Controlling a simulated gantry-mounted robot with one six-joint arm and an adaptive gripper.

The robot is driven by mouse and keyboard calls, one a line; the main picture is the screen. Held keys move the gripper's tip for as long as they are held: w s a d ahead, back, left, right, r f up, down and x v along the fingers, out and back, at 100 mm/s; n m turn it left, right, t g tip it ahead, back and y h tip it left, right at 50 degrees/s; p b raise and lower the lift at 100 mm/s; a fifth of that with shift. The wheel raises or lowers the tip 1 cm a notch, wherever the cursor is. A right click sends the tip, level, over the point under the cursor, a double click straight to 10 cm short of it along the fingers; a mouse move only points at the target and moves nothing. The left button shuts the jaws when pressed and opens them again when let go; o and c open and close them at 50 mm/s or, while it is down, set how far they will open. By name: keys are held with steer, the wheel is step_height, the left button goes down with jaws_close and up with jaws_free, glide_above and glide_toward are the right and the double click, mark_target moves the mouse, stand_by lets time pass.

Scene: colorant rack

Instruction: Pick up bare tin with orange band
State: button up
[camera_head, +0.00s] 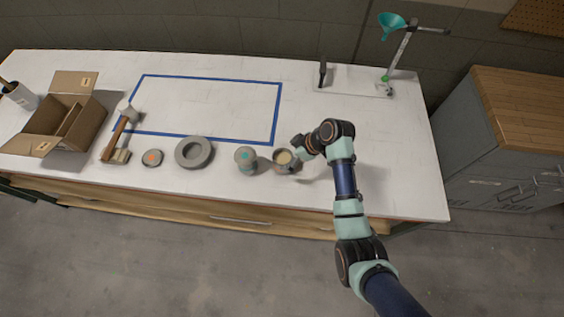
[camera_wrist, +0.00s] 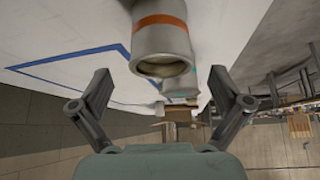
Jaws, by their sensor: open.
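The bare grey tin with an orange band shows large in the wrist view (camera_wrist: 162,40), its round open end facing the camera. In the head view the tin (camera_head: 284,161) stands near the table's front edge, right of a second grey tin with a teal mark (camera_head: 246,159). My gripper (camera_wrist: 160,75) is open, with one finger on each side of the banded tin in the wrist view and clear gaps beside it. In the head view my gripper (camera_head: 300,147) is right beside the tin; its fingers are not clear there.
Left of the tins lie a grey ring (camera_head: 193,141), a lid with an orange spot (camera_head: 152,158), a mallet (camera_head: 118,137) and an open cardboard box (camera_head: 98,113). A blue-taped rectangle (camera_head: 210,79) encloses bare table. A stand with a teal funnel (camera_head: 391,21) is at the back right.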

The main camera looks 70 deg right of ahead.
mark_target(282, 158)
steer(key=x, duration=0.4)
steer(key=shift+w+a, duration=0.1)
steer(key=c, duration=1.3)
steer(key=shift+r, duration=0.15)
steer(key=shift+c, duration=0.2)
step_height(282, 158, up, 20)
steer(key=p, duration=0.2)
